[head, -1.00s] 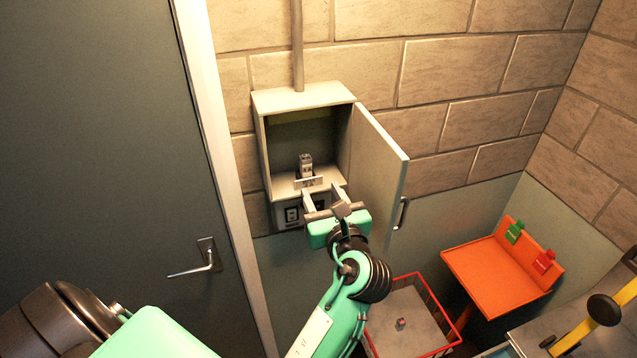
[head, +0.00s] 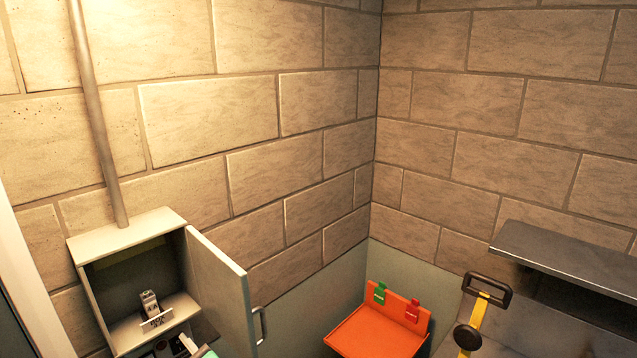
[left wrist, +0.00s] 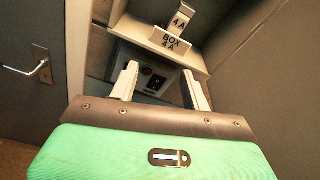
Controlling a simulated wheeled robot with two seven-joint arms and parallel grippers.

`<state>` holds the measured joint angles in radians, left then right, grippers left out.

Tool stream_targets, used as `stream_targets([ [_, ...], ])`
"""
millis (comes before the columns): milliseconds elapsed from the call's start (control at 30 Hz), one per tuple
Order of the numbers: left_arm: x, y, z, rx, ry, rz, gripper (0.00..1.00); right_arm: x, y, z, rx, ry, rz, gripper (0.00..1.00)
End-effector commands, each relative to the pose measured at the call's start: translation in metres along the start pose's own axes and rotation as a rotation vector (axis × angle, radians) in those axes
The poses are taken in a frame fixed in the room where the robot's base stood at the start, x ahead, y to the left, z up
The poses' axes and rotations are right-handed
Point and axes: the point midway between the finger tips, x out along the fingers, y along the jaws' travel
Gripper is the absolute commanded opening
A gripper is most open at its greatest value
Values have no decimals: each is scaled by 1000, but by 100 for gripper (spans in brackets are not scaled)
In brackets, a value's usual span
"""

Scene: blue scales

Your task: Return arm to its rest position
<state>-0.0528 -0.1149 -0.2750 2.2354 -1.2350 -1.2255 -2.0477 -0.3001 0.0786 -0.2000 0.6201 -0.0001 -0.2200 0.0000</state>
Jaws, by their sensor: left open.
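My left gripper (left wrist: 160,86) is open in the left wrist view, its two pale fingers apart with nothing between them. They point at the lower panel of the grey wall box (head: 127,228). In the head view only a fingertip and a bit of green of it show at the bottom edge, by the box's lower right. A small block marked 4A (left wrist: 181,22) stands on the box's ledge, behind a plate reading BOX 4A (left wrist: 170,41). The block also shows in the head view (head: 149,301). My right gripper is not in view.
The box door (head: 222,290) stands open to the right of the gripper. An orange stand (head: 375,335) with a green and a red tag is farther right. A dark shelf (head: 560,255) and a yellow-handled item (head: 477,315) are at far right. A door with a handle (left wrist: 40,67) is left.

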Motion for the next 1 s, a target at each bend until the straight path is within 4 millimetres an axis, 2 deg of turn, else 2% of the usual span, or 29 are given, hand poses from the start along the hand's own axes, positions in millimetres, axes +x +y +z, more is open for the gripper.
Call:
stream_targets([
  [100, -2, 28, -36, -250, 149, 24, 48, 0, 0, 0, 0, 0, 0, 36],
  [267, -14, 62, -80, -597, 340, 118, 48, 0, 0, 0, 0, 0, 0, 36],
  [500, -48, 112, -133, -1078, 575, 389, 48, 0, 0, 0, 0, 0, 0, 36],
  [700, -88, 148, -163, -1410, 691, 709, 48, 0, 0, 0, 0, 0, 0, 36],
  [1000, -138, 182, -182, -1681, 714, 1124, 48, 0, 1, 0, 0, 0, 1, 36],
])
